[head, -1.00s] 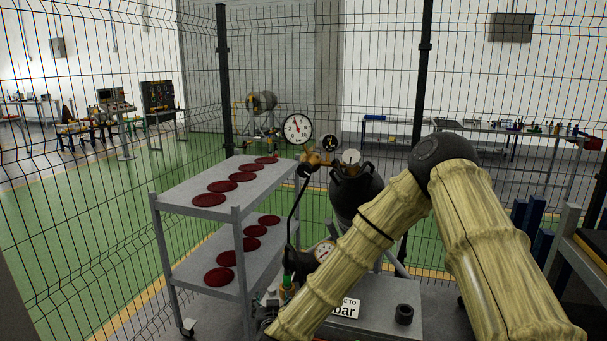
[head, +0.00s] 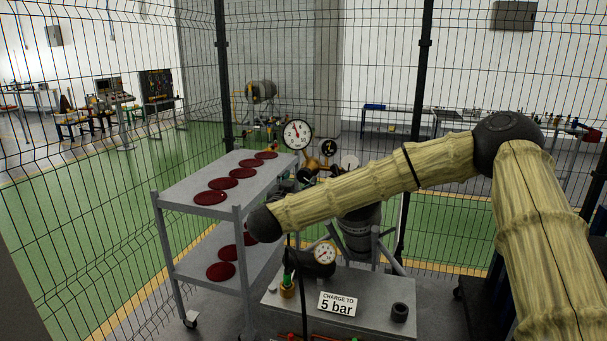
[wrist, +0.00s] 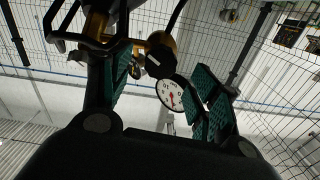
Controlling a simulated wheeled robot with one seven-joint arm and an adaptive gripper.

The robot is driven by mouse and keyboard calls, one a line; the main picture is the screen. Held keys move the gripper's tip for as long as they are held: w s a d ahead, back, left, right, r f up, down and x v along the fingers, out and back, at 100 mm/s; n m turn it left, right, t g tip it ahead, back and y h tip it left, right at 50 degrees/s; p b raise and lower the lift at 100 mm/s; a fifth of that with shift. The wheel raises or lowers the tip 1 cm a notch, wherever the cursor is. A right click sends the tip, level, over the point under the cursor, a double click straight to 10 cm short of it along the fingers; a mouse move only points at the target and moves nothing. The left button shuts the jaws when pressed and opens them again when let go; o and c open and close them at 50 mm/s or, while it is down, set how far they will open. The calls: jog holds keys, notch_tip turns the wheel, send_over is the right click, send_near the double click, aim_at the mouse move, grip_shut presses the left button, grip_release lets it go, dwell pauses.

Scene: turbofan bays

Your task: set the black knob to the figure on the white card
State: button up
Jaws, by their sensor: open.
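The white card (head: 337,304) stands on the grey cart top and reads "CHARGE TO 5 bar". The black knob (wrist: 160,62) shows in the wrist view, on a brass body, in the gap between my fingers and nearer the left one. In the head view the knob (head: 306,174) is small and partly crowded by my arm. A large white dial (head: 297,134) with a red needle stands above it; a white dial also shows in the wrist view (wrist: 171,94). My gripper (wrist: 163,90) is open, with green pads and nothing between them. In the head view I cannot make out its fingers.
A grey two-shelf trolley (head: 178,195) with several dark red discs stands left. A smaller gauge (head: 325,252), a green-topped pot (head: 288,287) and a black ring (head: 399,312) are on the cart. Wire mesh fence surrounds the area. My forearm crosses above the cart.

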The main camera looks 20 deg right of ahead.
aim_at(303, 178)
jog(key=shift+p+x, duration=0.85)
jog(key=shift+x, duration=1.8)
jog(key=c, duration=1)
jog(key=shift+f, duration=0.1)
